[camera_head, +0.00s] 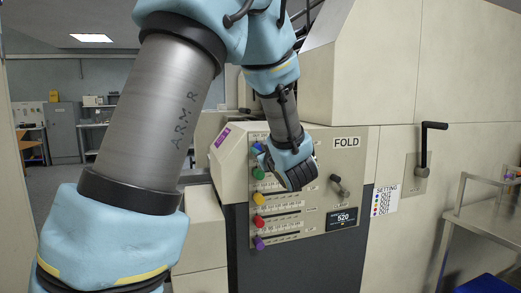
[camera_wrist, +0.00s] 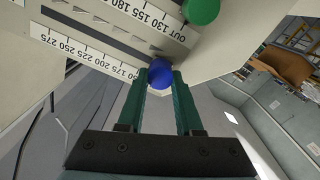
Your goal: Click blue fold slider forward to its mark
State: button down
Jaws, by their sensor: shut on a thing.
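The blue slider knob (camera_wrist: 161,74) sits between the fingertips of my gripper (camera_wrist: 160,80) in the wrist view, and the gripper is shut on it. The knob is at the low-number end of its slot, beside a printed scale (camera_wrist: 88,57). In the head view the blue knob (camera_head: 258,148) shows at the top of the column of knobs on the FOLD panel (camera_head: 300,225). My gripper (camera_head: 268,157) reaches it from the right, and my wrist hides much of the blue scale. Marks on the blue scale are too small to tell apart in the head view.
A green knob (camera_wrist: 201,10) is close to my gripper. Yellow (camera_head: 258,199), red (camera_head: 259,222) and purple (camera_head: 259,243) knobs sit below. A small lever (camera_head: 339,186), a display reading 520 (camera_head: 342,218) and a color-dotted SETTING card (camera_head: 384,201) are to the right.

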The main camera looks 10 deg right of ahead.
jog(key=w+d+p, duration=0.1)
jog(key=d, duration=1.4)
jog(key=shift+w+d, duration=0.25)
jog(key=shift+w, duration=0.15)
jog(key=shift+d+r, duration=0.1)
jog(key=shift+r, duration=0.05)
jog(key=c, duration=0.6)
grip_release()
jog(key=shift+o, duration=0.2)
jog(key=s+d+b, duration=0.1)
jog(key=s+b, duration=0.2)
jog(key=s, duration=0.7)
jog(key=shift+s+d, duration=0.15)
jog(key=shift+s, duration=0.15)
